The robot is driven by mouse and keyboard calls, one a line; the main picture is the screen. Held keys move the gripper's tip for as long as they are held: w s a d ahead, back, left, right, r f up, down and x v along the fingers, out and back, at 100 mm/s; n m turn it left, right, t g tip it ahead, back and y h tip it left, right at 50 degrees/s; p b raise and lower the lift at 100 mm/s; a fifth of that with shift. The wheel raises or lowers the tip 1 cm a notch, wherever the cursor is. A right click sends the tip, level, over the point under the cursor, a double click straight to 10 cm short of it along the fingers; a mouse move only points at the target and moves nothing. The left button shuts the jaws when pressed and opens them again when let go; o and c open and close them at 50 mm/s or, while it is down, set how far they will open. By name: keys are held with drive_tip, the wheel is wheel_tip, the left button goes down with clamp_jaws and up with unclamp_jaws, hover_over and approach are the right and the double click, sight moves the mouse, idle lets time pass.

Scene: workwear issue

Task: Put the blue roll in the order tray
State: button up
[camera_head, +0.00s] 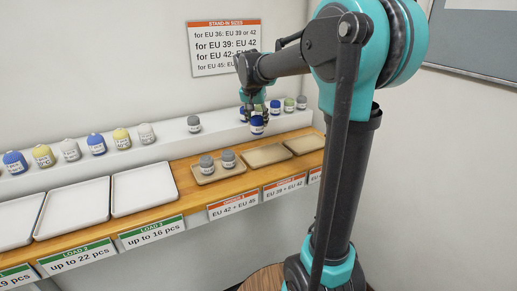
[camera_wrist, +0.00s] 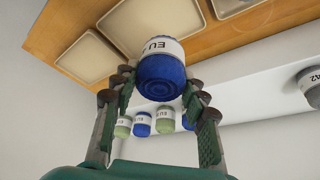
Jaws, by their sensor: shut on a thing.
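My gripper (camera_head: 257,116) is shut on a blue roll (camera_head: 257,127) with a white EU label. The wrist view shows this roll (camera_wrist: 161,76) between the two fingers; its size number is not readable. It is held up near the back ledge, behind the tan trays. A tan tray (camera_head: 207,181) over an orange "EU 42 + EU 45" label holds two grey rolls (camera_head: 217,162). The middle tan tray (camera_head: 266,156) over "EU 39 + EU 42" and the right tan tray (camera_head: 304,145) look empty. Which is the order tray is not clear.
White trays (camera_head: 146,188) with green load labels lie to the left, empty. The raised back ledge (camera_head: 165,148) carries blue, yellow, white, green and grey rolls. A grey roll (camera_head: 194,124) stands left of my gripper. A stand-in sizes sign (camera_head: 224,46) hangs on the wall.

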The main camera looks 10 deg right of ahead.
wheel_tip(320, 180, down, 12)
drive_tip(key=shift+r, duration=0.1)
idle(0.4)
drive_tip(key=o, duration=1.1)
drive_tip(key=shift+o, duration=0.2)
drive_tip(key=v, duration=1.2)
drive_tip(key=s+d+f, duration=0.1)
drive_tip(key=s+f, duration=0.2)
drive_tip(key=s+d+f+n, duration=0.1)
drive_tip(key=s+f, duration=0.2)
drive_tip(key=s, duration=0.1)
drive_tip(key=s+d+f+n, duration=0.1)
drive_tip(key=s+d+f, duration=0.1)
drive_tip(key=s+f, duration=0.1)
drive_tip(key=shift+s+y, duration=0.15)
drive_tip(key=shift+y, duration=0.25)
drive_tip(key=s+d+f+n+y, duration=0.1)
drive_tip(key=s+d+f+n, duration=0.1)
drive_tip(key=s+f, duration=1)
drive_tip(key=s+n, duration=0.1)
drive_tip(key=s, duration=0.3)
